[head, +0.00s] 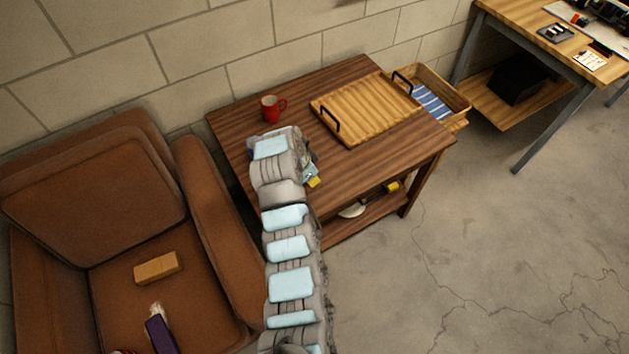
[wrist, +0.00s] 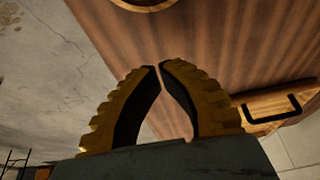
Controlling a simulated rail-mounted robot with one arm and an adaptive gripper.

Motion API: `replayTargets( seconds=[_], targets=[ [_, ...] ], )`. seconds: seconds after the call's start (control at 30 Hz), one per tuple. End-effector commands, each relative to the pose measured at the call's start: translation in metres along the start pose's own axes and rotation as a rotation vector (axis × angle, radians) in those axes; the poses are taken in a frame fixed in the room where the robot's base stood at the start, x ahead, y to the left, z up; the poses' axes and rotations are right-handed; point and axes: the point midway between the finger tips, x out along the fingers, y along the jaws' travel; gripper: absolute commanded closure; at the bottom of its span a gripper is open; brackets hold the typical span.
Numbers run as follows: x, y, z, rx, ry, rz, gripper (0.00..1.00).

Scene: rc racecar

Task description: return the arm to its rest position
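My arm reaches up over the brown wooden table (head: 365,165) in the head view. My gripper (head: 313,182) is mostly hidden behind my arm there, with only a bit of yellow showing. In the wrist view, the yellow ridged fingers of my gripper (wrist: 159,67) have their tips almost together, with a narrow empty gap between the dark pads. Nothing is held. The striped tabletop (wrist: 225,45) lies beyond the fingers.
A red mug (head: 269,108) and a wooden tray (head: 365,105) with black handles stand on the table. A brown armchair (head: 215,225) is close on the left. A wooden crate (head: 455,101) and a workbench (head: 548,45) are to the right. Concrete floor is clear at lower right.

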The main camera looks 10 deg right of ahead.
Motion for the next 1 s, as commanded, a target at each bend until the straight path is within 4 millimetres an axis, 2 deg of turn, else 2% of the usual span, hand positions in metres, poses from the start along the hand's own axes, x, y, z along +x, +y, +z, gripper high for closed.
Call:
replayTargets(
  seconds=[0.2, 0.5, 0.77, 1.0],
  targets=[
    [-0.025, -0.001, -0.001, 0.0, 0.002, -0.003, 1.0],
    [-0.034, 0.0, 0.0, 0.001, 0.0, 0.001, 1.0],
    [-0.025, -0.009, -0.001, -0.033, 0.026, -0.053, 1.0],
    [-0.003, -0.051, -0.001, -0.172, 0.15, -0.294, 1.0]
  ],
)
